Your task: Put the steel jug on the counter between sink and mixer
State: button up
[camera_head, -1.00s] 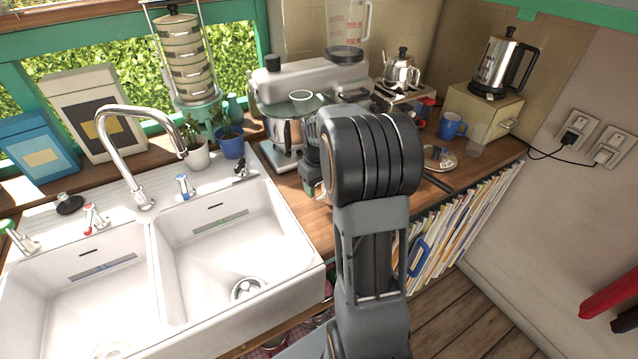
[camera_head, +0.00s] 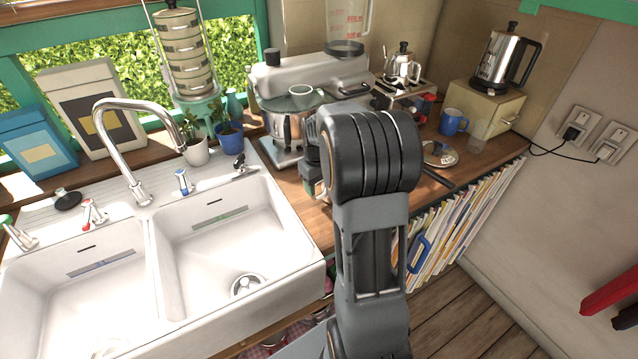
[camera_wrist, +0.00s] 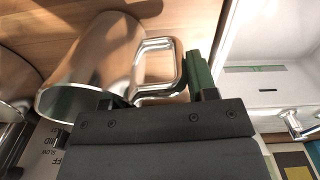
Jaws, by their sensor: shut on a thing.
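The steel jug (camera_wrist: 90,65) shows in the wrist view with its mouth facing the camera and its loop handle (camera_wrist: 165,70) to the right. My gripper (camera_wrist: 165,88) is shut on the handle, with a green-padded finger on its right side and the other finger partly hidden by the handle. Wooden counter (camera_wrist: 180,18) lies behind the jug; I cannot tell whether they touch.
In the wrist view a steel bowl (camera_wrist: 14,88) is at the left edge, close to the jug, and the sink (camera_wrist: 265,85) is at the right. A lid (camera_head: 440,153), blue mug (camera_head: 452,122) and small kettle (camera_head: 403,68) stand to the right. Bare counter (camera_head: 318,215) shows beside the sink.

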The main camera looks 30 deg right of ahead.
jog(key=shift+f, duration=0.25)
jog(key=o, duration=1.5)
jog(key=shift+r, duration=0.1)
notch_tip(320, 180, up, 14)
jog(key=b, duration=0.1)
jog(key=shift+s+a+f, duration=0.1)
jog(key=shift+f, duration=0.1)
jog(key=shift+c, duration=0.3)
grip_shut()
dwell(0.6)
jog(key=shift+r, duration=0.15)
